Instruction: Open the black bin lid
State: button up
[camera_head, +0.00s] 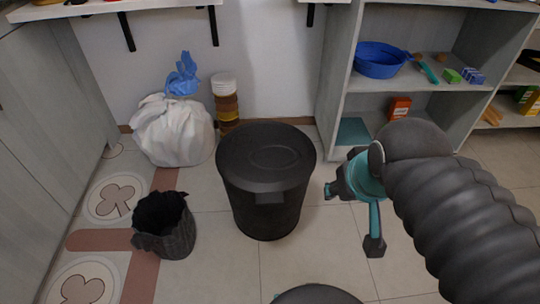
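The black bin (265,208) stands upright on the tiled floor in the middle of the view. Its round black lid (266,155) is shut on top, with a raised oval in the centre and a tab (269,197) at the front. My gripper (352,220), teal with dark fingertips, is to the right of the bin, apart from it in the picture. Its two fingers are spread and nothing is between them. My dark ribbed arm reaches in from the right.
A smaller open black basket (168,240) stands at the left. A shelf unit (340,80) with a blue bowl (380,62) stands at the right. Floor is clear in front of the bin.

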aim_at(267, 160)
jog(key=z, duration=0.65)
jog(key=k, duration=1.15)
jog(key=u, duration=0.65)
